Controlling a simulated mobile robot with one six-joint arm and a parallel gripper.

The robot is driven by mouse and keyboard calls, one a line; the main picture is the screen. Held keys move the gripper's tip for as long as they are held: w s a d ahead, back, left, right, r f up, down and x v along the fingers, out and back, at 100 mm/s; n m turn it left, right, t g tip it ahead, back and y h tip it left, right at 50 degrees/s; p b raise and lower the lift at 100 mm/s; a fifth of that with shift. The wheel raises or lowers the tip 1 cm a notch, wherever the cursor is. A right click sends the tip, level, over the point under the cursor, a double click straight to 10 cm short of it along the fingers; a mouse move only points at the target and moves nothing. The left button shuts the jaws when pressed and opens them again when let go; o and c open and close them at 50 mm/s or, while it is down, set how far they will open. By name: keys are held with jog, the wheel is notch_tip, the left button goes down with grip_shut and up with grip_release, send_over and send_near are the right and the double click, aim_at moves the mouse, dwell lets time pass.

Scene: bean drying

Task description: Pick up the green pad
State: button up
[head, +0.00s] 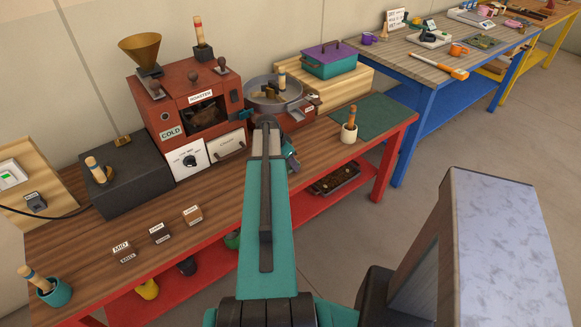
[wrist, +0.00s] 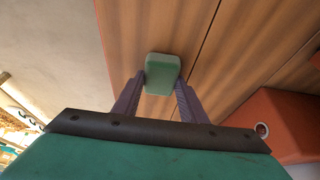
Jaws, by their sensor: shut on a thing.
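The green pad (wrist: 162,72) is a small, pale green block with rounded corners. In the wrist view it sits between the fingertips of my gripper (wrist: 162,84), which is shut on it. Brown wooden bench planks lie behind the pad; I cannot tell whether it touches them or is raised. In the head view my own arm hides the pad and most of the gripper.
The red roaster (head: 195,115) and round cooling tray (head: 272,92) stand at the back of the bench (head: 228,200). A white cup (head: 349,133) with a wooden-handled tool stands right, near a dark green mat (head: 385,116). Small labelled blocks stand left.

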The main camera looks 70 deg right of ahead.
jog(key=shift+r, duration=0.2)
jog(key=shift+r+b, duration=0.8)
jog(key=shift+r, duration=0.8)
jog(key=s+a+r, duration=0.1)
jog(key=s+a, duration=0.4)
jog(key=a, duration=0.5)
jog(key=shift+r, duration=0.15)
jog(key=shift+s, duration=0.15)
jog(key=a+p, duration=0.1)
jog(key=p, duration=0.3)
jog(key=s+a+p, duration=0.1)
jog(key=p, duration=0.3)
jog(key=shift+a+r, duration=0.1)
jog(key=shift+r, duration=0.1)
